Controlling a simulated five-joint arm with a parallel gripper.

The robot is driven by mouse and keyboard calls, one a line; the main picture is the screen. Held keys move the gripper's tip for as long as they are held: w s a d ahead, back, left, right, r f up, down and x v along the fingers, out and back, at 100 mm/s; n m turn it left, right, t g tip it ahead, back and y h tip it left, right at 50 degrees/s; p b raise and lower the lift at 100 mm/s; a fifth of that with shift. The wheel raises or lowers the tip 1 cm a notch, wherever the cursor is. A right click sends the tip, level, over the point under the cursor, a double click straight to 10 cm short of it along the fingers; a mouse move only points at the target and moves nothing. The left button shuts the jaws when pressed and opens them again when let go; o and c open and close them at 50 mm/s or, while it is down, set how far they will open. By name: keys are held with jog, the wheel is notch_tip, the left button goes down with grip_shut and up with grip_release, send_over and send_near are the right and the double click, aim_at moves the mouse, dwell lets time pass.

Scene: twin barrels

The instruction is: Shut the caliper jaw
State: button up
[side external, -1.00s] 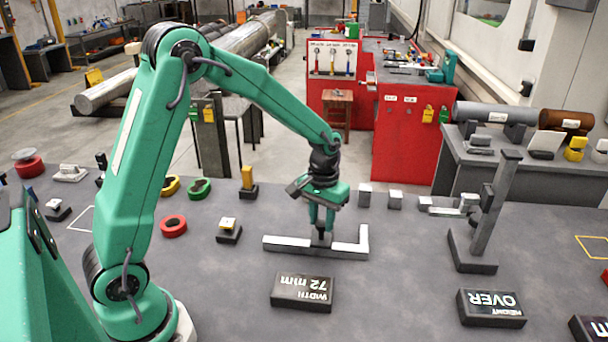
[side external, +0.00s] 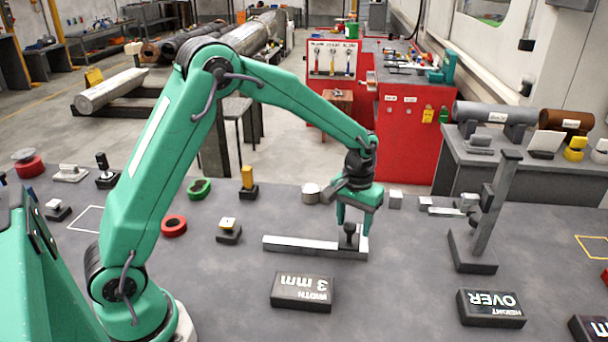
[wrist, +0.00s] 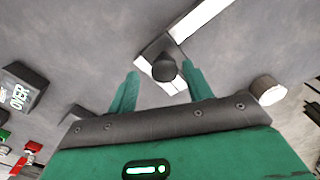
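The caliper (side external: 300,243) is a pale bar lying flat on the grey bench, with an upright jaw at its right end. Its sliding jaw carries a dark round knob (side external: 349,231) and sits close against the right-end jaw. The display block (side external: 303,291) in front reads WIDTH 3 mm, upside down. My gripper (side external: 354,226) is over the knob with its fingers apart. In the wrist view the knob (wrist: 165,67) shows between the finger tips, with a visible gap on the left side. The contact faces of the jaws are partly hidden.
A height gauge (side external: 488,215) stands to the right, with a block reading OVER (side external: 491,307) in front. A metal cylinder (side external: 311,193) and small blocks stand behind the caliper. A red ring (side external: 174,226) lies to the left.

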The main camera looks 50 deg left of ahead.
jog(key=shift+a, duration=0.1)
jog(key=shift+r, duration=3.85)
jog(key=shift+s+r, duration=0.1)
jog(key=shift+s+r, duration=0.15)
jog(key=shift+r, duration=0.05)
jog(key=s+a+r+m+t, duration=0.2)
jog(key=s+r, duration=0.6)
jog(key=s, duration=0.2)
jog(key=s+a+m+t, duration=0.1)
jog(key=s+t, duration=0.2)
jog(key=s, duration=1.2)
jog(key=shift+s+a+r+m+t, duration=0.15)
jog(key=shift+a+r+m+t, duration=0.1)
jog(key=shift+r+m+t, duration=0.05)
